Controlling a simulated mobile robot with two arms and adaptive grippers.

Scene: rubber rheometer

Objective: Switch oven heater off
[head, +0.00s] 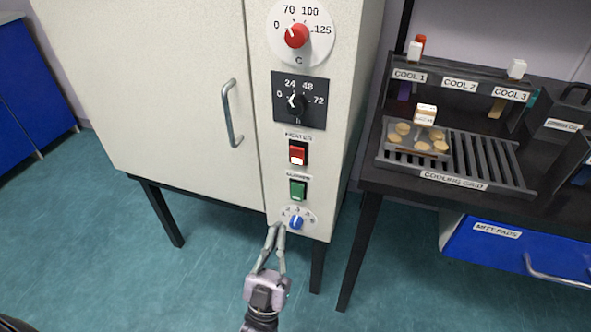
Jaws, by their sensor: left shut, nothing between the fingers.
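The oven (180,90) is a large cream cabinet with a control strip on its right side. The heater switch (298,153), a red rocker under the label HEATER, is on this strip. My left gripper (276,229) is shut and empty, with its fingertips pointing up near the blue knob (296,223) at the bottom of the strip, well below the heater switch. I cannot tell whether the fingertips touch the panel. My right gripper is not in view.
Above the heater switch are a red temperature dial (296,36) and a black timer dial (297,101). A green switch (298,190) is below it. The oven handle (231,113) juts out to the left. A dark bench with a cooling grid (488,170) stands right.

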